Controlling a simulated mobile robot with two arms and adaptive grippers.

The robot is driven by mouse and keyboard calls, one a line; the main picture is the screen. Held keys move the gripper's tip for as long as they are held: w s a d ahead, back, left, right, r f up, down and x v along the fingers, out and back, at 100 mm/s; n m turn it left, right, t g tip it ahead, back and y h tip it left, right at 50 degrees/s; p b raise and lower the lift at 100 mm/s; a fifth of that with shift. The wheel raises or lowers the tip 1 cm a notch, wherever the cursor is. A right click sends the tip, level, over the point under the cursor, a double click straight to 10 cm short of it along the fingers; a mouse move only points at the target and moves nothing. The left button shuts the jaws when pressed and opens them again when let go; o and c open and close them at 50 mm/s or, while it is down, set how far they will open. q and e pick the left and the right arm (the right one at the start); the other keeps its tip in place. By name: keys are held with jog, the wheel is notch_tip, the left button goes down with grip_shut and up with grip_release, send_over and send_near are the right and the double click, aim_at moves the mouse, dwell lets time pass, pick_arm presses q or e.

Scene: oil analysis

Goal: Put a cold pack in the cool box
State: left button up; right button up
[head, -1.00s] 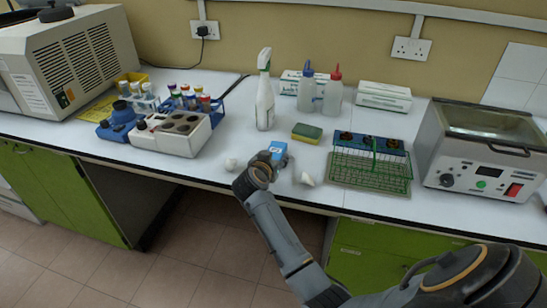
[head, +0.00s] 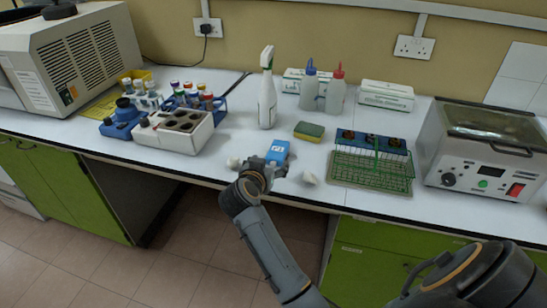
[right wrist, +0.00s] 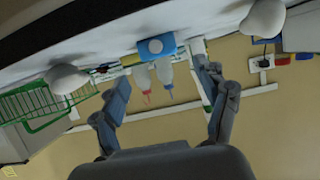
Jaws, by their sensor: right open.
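A small blue pack with a white patch (head: 278,151), which looks like the cold pack, lies near the front edge of the white bench. It also shows in the right wrist view (right wrist: 156,47), beyond and between the fingertips. My right gripper (head: 265,167) is just in front of the pack, at the bench edge. In the right wrist view its fingers (right wrist: 162,72) are spread and nothing is between them. Whether a finger touches the pack is unclear. I cannot identify a cool box in these views. My left gripper is out of view.
White lumps lie left (head: 233,162) and right (head: 309,178) of the pack. A sponge (head: 309,131), spray bottle (head: 267,102) and green wire rack (head: 371,171) stand behind and right. A white block with dark wells (head: 172,130) is left.

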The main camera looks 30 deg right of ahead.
jog(key=shift+v, duration=2)
jog(key=shift+d, duration=0.1)
